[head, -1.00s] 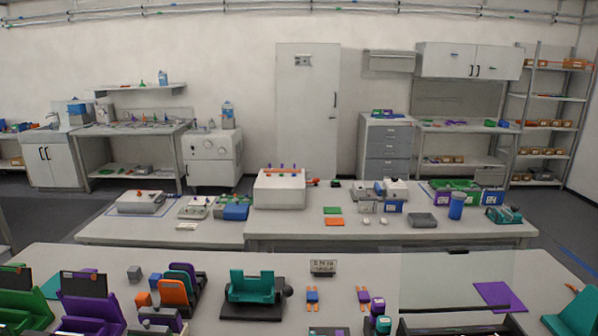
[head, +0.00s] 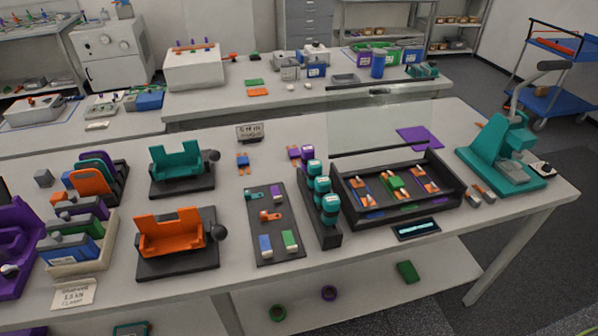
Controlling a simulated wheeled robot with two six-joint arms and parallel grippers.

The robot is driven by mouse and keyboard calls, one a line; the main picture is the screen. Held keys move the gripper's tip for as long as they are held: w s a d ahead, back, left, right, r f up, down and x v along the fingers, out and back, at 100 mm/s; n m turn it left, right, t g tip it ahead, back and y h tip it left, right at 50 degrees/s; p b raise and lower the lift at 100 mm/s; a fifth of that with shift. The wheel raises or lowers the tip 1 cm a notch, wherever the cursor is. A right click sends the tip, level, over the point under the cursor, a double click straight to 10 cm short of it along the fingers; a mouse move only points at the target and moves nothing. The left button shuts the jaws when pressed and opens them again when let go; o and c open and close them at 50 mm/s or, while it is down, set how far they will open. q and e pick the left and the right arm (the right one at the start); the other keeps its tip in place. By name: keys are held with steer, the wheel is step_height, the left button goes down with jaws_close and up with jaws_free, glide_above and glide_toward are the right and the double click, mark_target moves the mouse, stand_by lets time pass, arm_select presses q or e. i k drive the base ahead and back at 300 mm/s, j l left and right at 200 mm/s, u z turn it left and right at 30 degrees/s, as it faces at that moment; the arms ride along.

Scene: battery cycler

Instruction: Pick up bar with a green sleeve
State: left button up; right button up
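Neither of my grippers is in the head view. A small bar with a green middle and pale ends (head: 290,240) lies at the near right of a dark mat (head: 277,256) on the front table. A similar bar with a blue middle (head: 265,245) lies just left of it. Another green piece (head: 397,183) lies across an orange part in the middle of a black tray. These pieces are too small to tell which is a sleeved bar.
The black tray (head: 452,190) has a clear panel behind it. A black rack (head: 322,233) with teal and purple-topped bottles stands between mat and tray. Orange (head: 172,236) and teal (head: 178,163) fixtures stand left, a teal press (head: 497,155) right. Table space behind the mat is mostly clear.

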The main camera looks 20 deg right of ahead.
mark_target(395, 183)
steer(key=l+z, duration=0.1)
steer(key=z, duration=0.25)
steer(key=l+z, duration=0.1)
steer(key=z, duration=0.25)
steer(key=l+z, duration=0.1)
steer(key=z, duration=0.25)
steer(key=u, duration=0.55)
steer(key=i+l+u, duration=0.15)
steer(key=l+u, duration=0.2)
steer(key=l, duration=0.3)
steer(key=i+l+u, duration=0.1)
steer(key=l+u, duration=0.25)
steer(key=l, duration=0.35)
steer(key=l+u, duration=0.35)
steer(key=l, duration=0.35)
